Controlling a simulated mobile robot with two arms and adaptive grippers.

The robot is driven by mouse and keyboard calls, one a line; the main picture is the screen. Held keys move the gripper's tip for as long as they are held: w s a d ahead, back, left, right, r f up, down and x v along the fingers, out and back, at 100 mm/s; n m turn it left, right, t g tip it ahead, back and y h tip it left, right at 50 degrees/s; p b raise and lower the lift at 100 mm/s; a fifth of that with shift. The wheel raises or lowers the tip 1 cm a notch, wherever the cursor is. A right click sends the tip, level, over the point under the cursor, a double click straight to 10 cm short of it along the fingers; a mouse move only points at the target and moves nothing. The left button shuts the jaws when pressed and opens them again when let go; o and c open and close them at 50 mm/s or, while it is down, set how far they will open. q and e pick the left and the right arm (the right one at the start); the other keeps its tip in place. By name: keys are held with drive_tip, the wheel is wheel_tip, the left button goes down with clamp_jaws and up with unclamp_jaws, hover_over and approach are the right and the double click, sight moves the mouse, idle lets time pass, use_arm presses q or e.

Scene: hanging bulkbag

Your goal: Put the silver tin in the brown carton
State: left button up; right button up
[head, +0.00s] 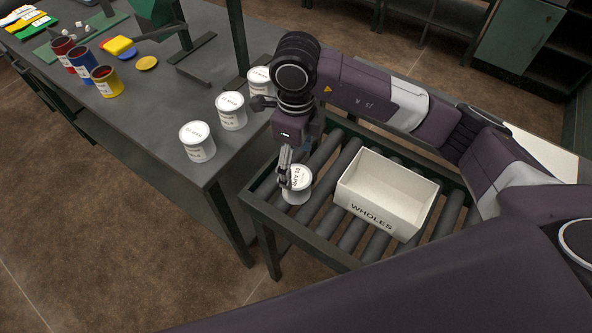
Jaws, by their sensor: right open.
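A white-grey tin with a white printed lid (299,185) is on the roller stand, left of the carton. My right gripper (285,178) comes down over its left edge, fingers open; whether they touch it I cannot tell. Three similar tins stand in a row on the dark table: a near one (197,143), a middle one (231,111) and a far one (259,80), partly behind my arm. The open carton (378,215) looks off-white, not brown, is marked "WHOLES" and appears empty. My left gripper is not in view.
The roller stand (320,226) has a raised green frame around its rollers. The dark table (150,105) is beside it. Red, blue and yellow cans (107,82) and a green stand (160,15) are further back. Free rollers lie around the carton.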

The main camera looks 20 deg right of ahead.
sight(297, 177)
drive_tip(key=shift+s+f+p, duration=0.3)
drive_tip(key=shift+f+p, duration=0.05)
drive_tip(key=shift+f, duration=0.55)
wheel_tip(297, 177, down, 5)
drive_tip(key=shift+s+r+p, duration=0.15)
drive_tip(key=shift+r+p, duration=0.05)
drive_tip(key=shift+p, duration=0.6)
drive_tip(key=shift+f, duration=0.15)
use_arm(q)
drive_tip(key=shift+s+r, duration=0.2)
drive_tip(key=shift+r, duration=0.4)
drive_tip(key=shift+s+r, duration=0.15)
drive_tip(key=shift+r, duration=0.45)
use_arm(e)
drive_tip(key=c, duration=1.5)
drive_tip(key=shift+c, duration=0.2)
